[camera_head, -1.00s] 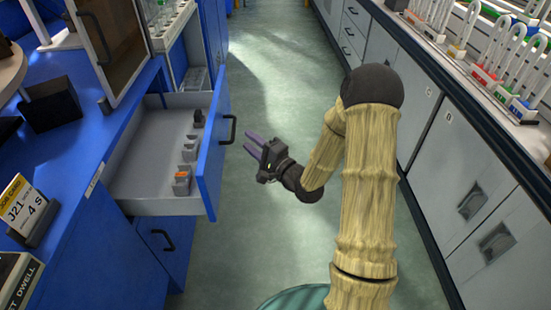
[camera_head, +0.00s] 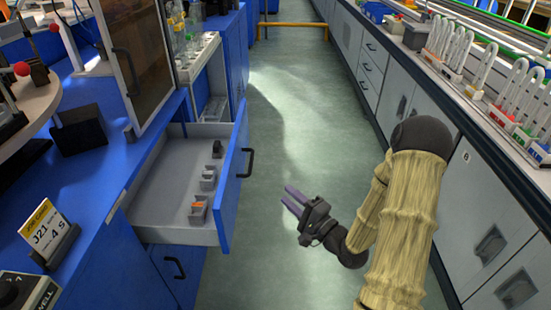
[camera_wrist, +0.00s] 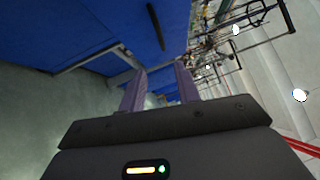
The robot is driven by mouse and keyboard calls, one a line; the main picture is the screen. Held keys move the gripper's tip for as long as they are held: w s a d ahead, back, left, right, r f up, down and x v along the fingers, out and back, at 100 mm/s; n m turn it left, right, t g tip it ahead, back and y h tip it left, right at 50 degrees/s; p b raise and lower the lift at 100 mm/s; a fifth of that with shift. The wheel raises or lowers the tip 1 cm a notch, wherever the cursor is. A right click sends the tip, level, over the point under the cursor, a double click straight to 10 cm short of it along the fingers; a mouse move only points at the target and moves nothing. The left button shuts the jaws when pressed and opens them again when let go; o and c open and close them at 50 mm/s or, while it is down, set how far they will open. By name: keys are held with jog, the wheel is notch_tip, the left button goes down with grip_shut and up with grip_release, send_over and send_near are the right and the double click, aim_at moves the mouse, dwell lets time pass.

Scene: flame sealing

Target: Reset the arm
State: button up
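My gripper (camera_head: 288,196) hangs over the open floor of the aisle, to the right of the open blue drawer (camera_head: 183,235) and apart from it. Its two purple fingers point up and left in the head view. In the wrist view, the fingers (camera_wrist: 160,78) stand apart with nothing between them. My arm is bent and comes in from the lower right of the head view.
The pulled-out drawer holds several small grey blocks, one with an orange top (camera_head: 198,210). A job card (camera_head: 48,234) stands on the blue bench at left. Grey cabinets (camera_head: 484,205) with racks of glass tubes (camera_head: 507,95) line the right. The aisle floor (camera_head: 290,110) is clear.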

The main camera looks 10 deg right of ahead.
jog(key=s+r+n+g+h, duration=0.2)
jog(key=s+n+g+h, duration=0.8)
jog(key=s+n+g, duration=0.4)
jog(key=w+p+v, duration=0.3)
jog(key=p+v, duration=1.5)
jog(key=p, duration=0.1)
jog(key=w+r+p+v, duration=0.1)
jog(key=w+p+v, duration=0.2)
jog(key=p+v, duration=1.5)
jog(key=shift+w+a+r+m+p, duration=0.25)
jog(key=shift+a+r+m+p, duration=0.2)
jog(key=shift+a+r, duration=0.15)
